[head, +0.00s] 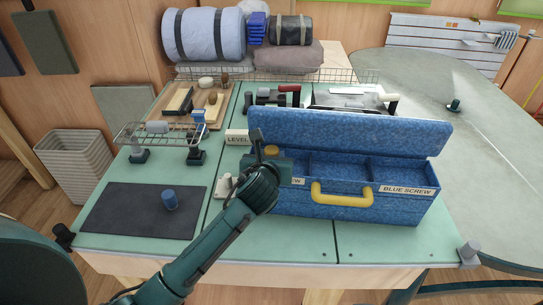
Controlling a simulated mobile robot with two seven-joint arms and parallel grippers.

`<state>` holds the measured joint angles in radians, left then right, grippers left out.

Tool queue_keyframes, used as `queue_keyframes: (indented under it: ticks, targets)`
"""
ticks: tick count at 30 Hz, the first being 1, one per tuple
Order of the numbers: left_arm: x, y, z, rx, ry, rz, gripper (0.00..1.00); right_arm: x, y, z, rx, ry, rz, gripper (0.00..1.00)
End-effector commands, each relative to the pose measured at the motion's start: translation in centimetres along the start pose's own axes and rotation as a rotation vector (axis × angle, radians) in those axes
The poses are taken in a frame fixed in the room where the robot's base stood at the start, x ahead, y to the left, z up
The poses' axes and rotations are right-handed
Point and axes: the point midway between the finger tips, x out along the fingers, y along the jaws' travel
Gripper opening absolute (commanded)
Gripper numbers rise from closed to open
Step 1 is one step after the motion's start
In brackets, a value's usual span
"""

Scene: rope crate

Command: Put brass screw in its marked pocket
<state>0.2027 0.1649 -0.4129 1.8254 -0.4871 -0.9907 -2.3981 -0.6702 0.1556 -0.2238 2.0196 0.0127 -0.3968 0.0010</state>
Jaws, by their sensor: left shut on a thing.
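My left gripper (257,140) is over the left end of the blue crate (365,205), shut on the brass screw. The screw's round yellow top (271,151) shows just right of the fingers; the rest of it is hidden by the gripper and arm. The crate's lid (350,132) stands open at the back. Its right front label reads BLUE SCREW (408,190). A left front label (298,181) is mostly covered by my arm, with only a W readable. The left pocket is hidden behind my gripper; the middle and right pockets look empty. My right gripper is not in view.
A blue cylinder (170,200) stands on a dark mat (135,212) at the left. A wire rack (160,133), a wooden tray (193,105) and a LEVEL label (238,138) lie behind. The crate's yellow handle (342,196) sticks out in front.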

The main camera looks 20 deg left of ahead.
Motion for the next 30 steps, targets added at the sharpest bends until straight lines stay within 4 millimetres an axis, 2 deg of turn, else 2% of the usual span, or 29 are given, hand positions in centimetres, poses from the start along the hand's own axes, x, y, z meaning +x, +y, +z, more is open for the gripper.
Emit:
queue_keyframes:
  ticks: [17,18,26,30]
  targets:
    - [0.35,0.00,-0.86,0.001,0.000,0.000,0.00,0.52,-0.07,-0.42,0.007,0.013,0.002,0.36]
    - [0.33,0.00,-0.81,0.001,0.000,0.000,0.35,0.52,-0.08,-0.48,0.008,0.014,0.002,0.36]
    - [0.33,0.01,-0.80,0.000,0.000,0.000,0.56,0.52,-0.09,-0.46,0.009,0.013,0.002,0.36]
    - [0.33,0.01,-0.80,0.000,0.000,0.000,0.57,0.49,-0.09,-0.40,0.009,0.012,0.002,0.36]
